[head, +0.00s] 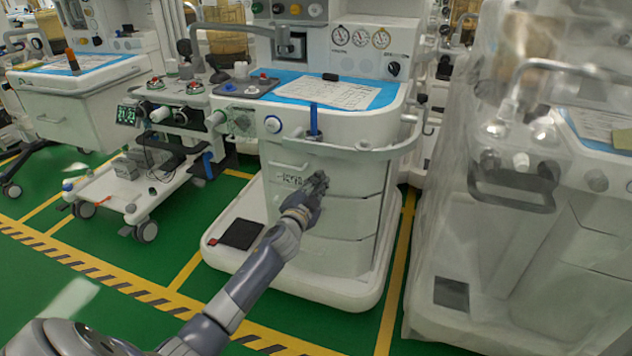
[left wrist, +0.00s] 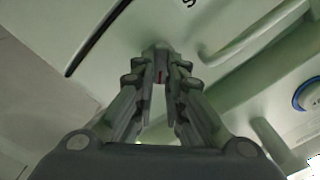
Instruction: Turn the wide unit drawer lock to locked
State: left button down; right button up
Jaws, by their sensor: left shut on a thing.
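The wide unit (head: 350,205) is the white cart in the middle of the head view, with a stack of drawers in its front. My left gripper (head: 312,188) reaches its upper drawer front. In the left wrist view my left gripper (left wrist: 160,62) has its fingertips close together at the pale panel. They are shut on the drawer lock, a small grey part with a red mark (left wrist: 161,76) showing between the fingers. The fingers hide most of the lock, so its turn position cannot be read. My right gripper is not in view.
A plastic-covered cart (head: 510,200) stands close on the right. Green floor (head: 120,260) is free at front left.

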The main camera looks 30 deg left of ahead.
pick_arm(q)
jog(key=m, duration=0.8)
jog(key=shift+d+f+m, duration=0.15)
jog(key=shift+f+m, duration=0.15)
jog(key=shift+f, duration=0.1)
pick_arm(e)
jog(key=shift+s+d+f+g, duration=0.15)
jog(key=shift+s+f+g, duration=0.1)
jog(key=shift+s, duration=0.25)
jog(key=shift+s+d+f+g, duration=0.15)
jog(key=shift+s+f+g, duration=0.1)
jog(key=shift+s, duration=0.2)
pick_arm(q)
jog(key=c, duration=1.6)
grip_release()
jog(key=shift+c, duration=0.2)
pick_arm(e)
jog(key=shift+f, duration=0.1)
pick_arm(q)
jog(key=v, duration=1.2)
